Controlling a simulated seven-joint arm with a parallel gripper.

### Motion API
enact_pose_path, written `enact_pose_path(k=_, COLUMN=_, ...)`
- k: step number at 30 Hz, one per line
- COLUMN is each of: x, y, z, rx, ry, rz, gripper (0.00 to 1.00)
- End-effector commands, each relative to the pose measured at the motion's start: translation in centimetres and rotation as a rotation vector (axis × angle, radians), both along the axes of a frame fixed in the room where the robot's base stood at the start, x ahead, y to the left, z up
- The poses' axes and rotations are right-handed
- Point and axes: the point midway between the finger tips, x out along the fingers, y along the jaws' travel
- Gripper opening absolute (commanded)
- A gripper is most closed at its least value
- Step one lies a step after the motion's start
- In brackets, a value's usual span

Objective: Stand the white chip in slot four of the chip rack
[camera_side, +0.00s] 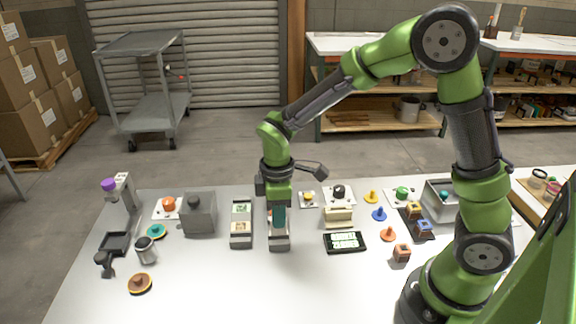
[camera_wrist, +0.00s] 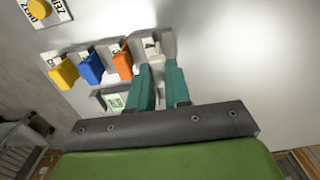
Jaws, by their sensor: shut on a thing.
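The chip rack (camera_wrist: 104,45) is a light grey row of slots in the wrist view. A yellow chip (camera_wrist: 63,74), a blue chip (camera_wrist: 91,67) and an orange chip (camera_wrist: 122,65) stand in it side by side. My gripper (camera_wrist: 158,68), with teal fingers, is at the rack's end just beyond the orange chip. It is shut on the white chip, which is mostly hidden between the fingers; I cannot tell how deep it sits in the slot. In the side view my gripper (camera_side: 278,224) points down over the chip rack (camera_side: 280,244) and hides most of it.
A grey box (camera_side: 199,214) is further left. A black display (camera_side: 345,242) and a cream block (camera_side: 338,217) are to the right. The table's front middle is clear.

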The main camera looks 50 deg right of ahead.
Motion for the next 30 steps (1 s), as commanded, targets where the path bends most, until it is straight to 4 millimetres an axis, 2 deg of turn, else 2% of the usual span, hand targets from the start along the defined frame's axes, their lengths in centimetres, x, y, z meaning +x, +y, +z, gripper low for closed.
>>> enact_pose_path(k=20, x=0.0, y=0.0, z=-0.3, rx=0.0, ry=0.0, rz=0.0, gripper=0.0)
enact_pose_path(k=30, x=0.0, y=0.0, z=-1.3, rx=0.0, ry=0.001, rz=0.0, gripper=0.0)
